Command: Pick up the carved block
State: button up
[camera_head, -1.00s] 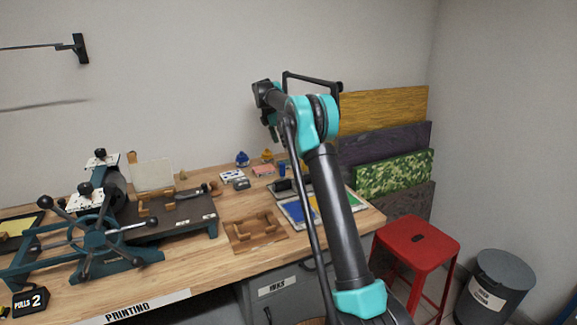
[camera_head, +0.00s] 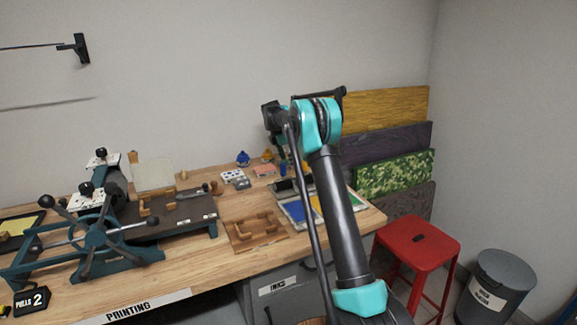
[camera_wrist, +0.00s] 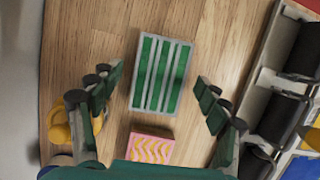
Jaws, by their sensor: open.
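A rectangular block (camera_wrist: 162,65) with green and pale stripes and a pale rim lies on the wooden bench in the wrist view. A pink block (camera_wrist: 150,148) with a wavy yellow pattern lies just below it, partly hidden by my gripper's body; it also shows in the head view (camera_head: 264,170). Both tops look carved; I cannot tell which is the task's block. My gripper (camera_wrist: 158,90) is open and empty, its fingers spread to either side of the striped block from above. In the head view, my arm hides the striped block.
Black rollers (camera_wrist: 296,48) in a rack stand to the right in the wrist view. A yellow object (camera_wrist: 60,125) is left of the fingers. In the head view, a red stool (camera_head: 416,242), a press (camera_head: 95,235) and a wooden jig (camera_head: 255,230) surround the free bench front.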

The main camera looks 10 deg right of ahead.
jog(key=shift+f, duration=0.25)
dwell(0.5)
jog(key=shift+c, duration=0.6)
jog(key=c, duration=1.2)
jog(key=shift+o, duration=0.2)
